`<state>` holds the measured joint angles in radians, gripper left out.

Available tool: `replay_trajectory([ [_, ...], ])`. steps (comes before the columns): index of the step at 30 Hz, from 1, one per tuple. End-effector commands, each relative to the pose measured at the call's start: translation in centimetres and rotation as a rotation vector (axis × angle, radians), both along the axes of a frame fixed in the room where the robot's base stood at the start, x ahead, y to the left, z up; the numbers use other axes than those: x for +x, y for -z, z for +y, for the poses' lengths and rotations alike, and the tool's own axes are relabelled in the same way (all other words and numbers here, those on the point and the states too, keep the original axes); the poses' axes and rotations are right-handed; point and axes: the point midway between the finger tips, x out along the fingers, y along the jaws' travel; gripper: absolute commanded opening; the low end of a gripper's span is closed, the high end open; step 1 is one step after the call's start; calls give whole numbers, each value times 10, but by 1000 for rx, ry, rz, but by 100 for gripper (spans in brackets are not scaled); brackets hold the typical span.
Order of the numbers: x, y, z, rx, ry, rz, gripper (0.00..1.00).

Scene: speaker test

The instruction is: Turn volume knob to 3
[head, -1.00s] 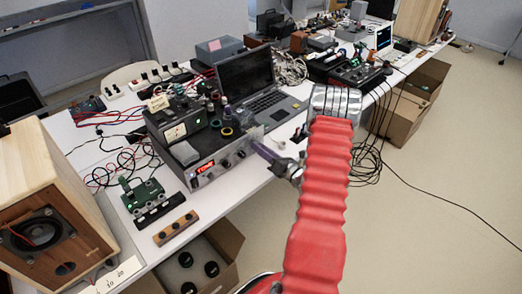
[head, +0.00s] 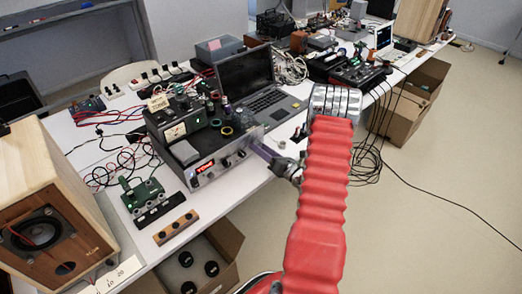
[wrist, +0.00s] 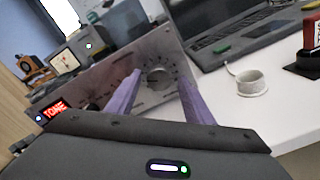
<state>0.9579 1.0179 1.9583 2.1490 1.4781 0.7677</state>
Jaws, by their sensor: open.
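The silver-faced device (head: 203,171) with a red lit display stands on the table in the head view. In the wrist view its front panel (wrist: 150,48) is tilted, with the red display (wrist: 53,109) at the left. A round silver knob (wrist: 159,78) with marks around it shows between my two purple fingers. My gripper (head: 254,145) is open in front of the right end of the panel in the head view. The fingers stand on either side of the knob in the wrist view; I cannot tell whether they touch it. The knob's setting is too small to read.
An open laptop (head: 262,90) stands behind and right of the device. A white ring-shaped item (wrist: 251,84) lies on the table right of my fingers. A green board (head: 142,193) and a wooden block (head: 176,227) lie at the front left, near a wooden speaker (head: 48,215).

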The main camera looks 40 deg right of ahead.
Motion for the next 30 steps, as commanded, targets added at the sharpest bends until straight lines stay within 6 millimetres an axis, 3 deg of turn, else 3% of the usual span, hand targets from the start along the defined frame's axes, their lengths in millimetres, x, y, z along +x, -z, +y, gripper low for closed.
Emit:
replay_trajectory([
  [8,-16,0,-2,0,3,0,47],
  [30,-125,1,-5,1,3,1,47],
])
